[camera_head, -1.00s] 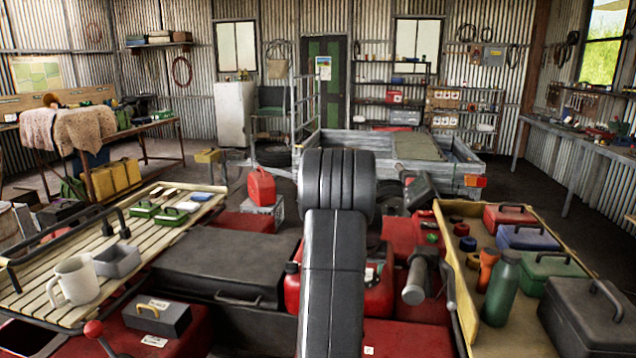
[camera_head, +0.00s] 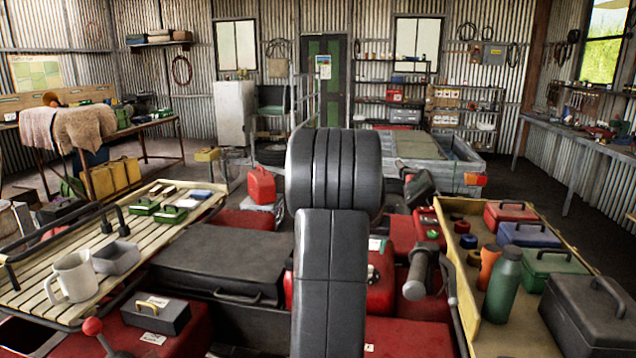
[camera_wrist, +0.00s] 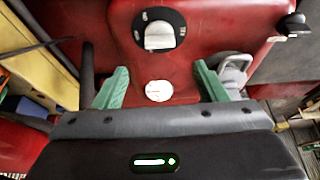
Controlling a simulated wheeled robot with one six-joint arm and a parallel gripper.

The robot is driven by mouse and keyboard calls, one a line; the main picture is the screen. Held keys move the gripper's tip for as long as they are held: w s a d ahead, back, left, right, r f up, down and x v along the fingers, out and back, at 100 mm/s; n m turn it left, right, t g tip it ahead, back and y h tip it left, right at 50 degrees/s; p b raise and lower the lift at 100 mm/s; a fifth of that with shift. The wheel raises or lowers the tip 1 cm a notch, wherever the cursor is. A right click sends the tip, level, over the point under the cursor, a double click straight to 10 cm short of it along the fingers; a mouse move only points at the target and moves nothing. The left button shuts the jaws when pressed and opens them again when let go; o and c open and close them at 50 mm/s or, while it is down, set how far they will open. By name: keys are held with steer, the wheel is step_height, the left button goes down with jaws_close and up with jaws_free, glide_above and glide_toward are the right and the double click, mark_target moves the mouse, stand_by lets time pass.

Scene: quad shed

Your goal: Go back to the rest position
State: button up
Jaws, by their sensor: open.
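My gripper (camera_wrist: 158,88) shows in the wrist view with its two green fingers spread wide apart and nothing between them. Beyond the fingers is a red panel (camera_wrist: 195,60) with a dark round dial and pale knob (camera_wrist: 158,35) and a small white round cap or gauge (camera_wrist: 158,90). In the head view my dark arm rises through the middle of the picture and hides what lies behind it; my gripper is not visible there.
A slatted rack on the left holds a white mug (camera_head: 73,276) and a grey tray (camera_head: 116,257). A tan tray (camera_head: 447,222) on the right holds a green bottle (camera_head: 503,285) and several toolboxes. A black case (camera_head: 215,262) lies left of my arm. A trailer (camera_head: 455,175) stands behind.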

steer(key=p+x, duration=0.1)
steer(key=x, duration=0.8)
steer(key=shift+f, duration=0.25)
steer(key=shift+a+r+m, duration=0.15)
steer(key=shift+m, duration=0.65)
steer(key=shift+a+m+g+h, duration=0.1)
steer(key=shift+m+g+h, duration=0.3)
steer(key=shift+m, duration=0.85)
steer(key=shift+m+g+h, duration=0.2)
steer(key=shift+m+h, duration=0.4)
steer(key=shift+m, duration=0.65)
steer(key=shift+w+r+m+g+h+p, duration=0.1)
steer(key=shift+m+g+h+p, duration=0.1)
steer(key=shift+m+p, duration=0.35)
steer(key=shift+r+m+g+h+p, duration=0.1)
steer(key=shift+m+g+p, duration=0.1)
steer(key=shift+m+p, duration=0.35)
steer(key=m+p, duration=0.2)
steer(key=p, duration=0.1)
steer(key=shift+r+m+g+h, duration=0.1)
steer(key=shift+m+g+h, duration=0.2)
steer(key=shift+m+g, duration=0.1)
steer(key=shift+w+a+r+m, duration=0.1)
steer(key=shift+a+m, duration=0.05)
steer(key=shift+m, duration=0.15)
steer(key=shift+b+v, duration=0.75)
steer(key=shift+v, duration=2.25)
